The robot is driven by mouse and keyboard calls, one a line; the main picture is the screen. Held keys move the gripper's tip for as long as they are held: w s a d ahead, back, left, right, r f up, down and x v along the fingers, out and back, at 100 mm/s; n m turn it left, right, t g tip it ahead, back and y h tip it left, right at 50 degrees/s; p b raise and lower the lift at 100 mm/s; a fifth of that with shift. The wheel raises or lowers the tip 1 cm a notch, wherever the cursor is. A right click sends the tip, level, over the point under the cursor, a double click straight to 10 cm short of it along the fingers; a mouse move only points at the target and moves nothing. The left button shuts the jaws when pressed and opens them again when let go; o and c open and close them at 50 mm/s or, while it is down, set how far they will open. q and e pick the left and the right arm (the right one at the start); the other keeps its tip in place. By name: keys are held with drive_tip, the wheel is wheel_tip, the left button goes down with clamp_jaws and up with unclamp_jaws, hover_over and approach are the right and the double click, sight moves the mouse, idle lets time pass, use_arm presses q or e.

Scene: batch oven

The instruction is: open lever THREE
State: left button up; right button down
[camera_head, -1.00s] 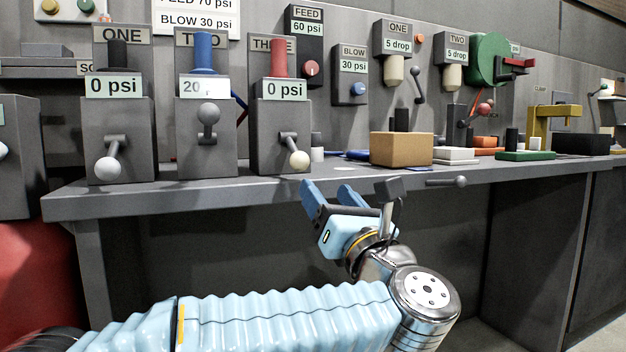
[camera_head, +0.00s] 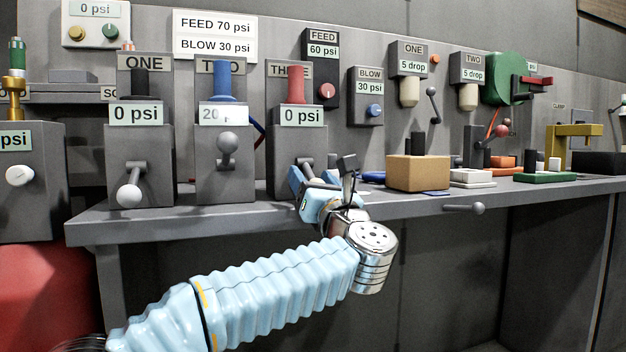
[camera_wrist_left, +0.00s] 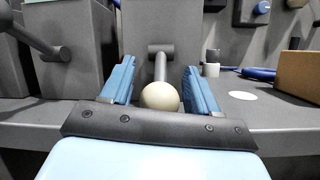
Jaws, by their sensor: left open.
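The lever THREE unit (camera_head: 287,148) is a grey box with a red cylinder on top and a display reading 0 psi. Its lever (camera_head: 306,166) points down and outward, and its cream ball is hidden by my gripper in the head view. In the left wrist view the cream ball (camera_wrist_left: 160,97) sits between my left gripper's two blue fingers, with a gap on each side. My left gripper (camera_head: 313,180) is open at the front of the unit. My right gripper is not in view.
Lever TWO (camera_head: 227,144) points up, its display partly covered, starting 20. Lever ONE (camera_head: 129,195) points down at 0 psi. A cardboard-coloured box (camera_head: 418,173) stands right of lever THREE. The bench edge (camera_head: 420,206) runs below my gripper.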

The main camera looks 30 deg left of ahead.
use_arm(q)
drive_tip(key=shift+c, duration=0.4)
clamp_jaws()
drive_tip(key=shift+r, duration=0.1)
